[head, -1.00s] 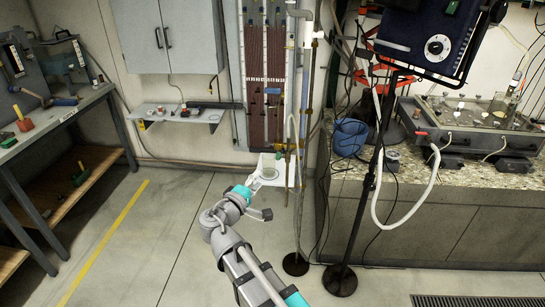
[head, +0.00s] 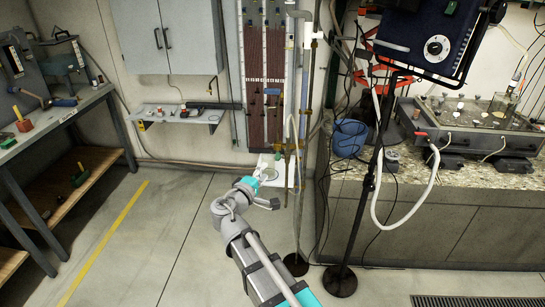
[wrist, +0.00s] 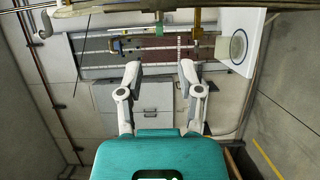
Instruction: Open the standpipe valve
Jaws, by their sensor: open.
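My gripper (wrist: 160,68) is open and empty, its two grey fingers spread apart in the wrist view. In the head view my gripper (head: 264,165) is in front of the lower end of the brown tube board, beside a small white shelf (head: 291,180). Thin vertical pipes (head: 303,110) stand right of the board. A small blue fitting (head: 271,91) shows on the board, and a blue-green fitting (wrist: 117,46) shows beyond the left fingertip in the wrist view. I cannot tell which fitting is the standpipe valve. Nothing touches the fingers.
The white shelf with a ring (wrist: 238,47) is close on the right in the wrist view. A pale hose (head: 297,150) hangs by the pipes. A lamp stand (head: 367,200) and stone-topped counter (head: 450,175) are at right. Open floor (head: 170,225) lies left.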

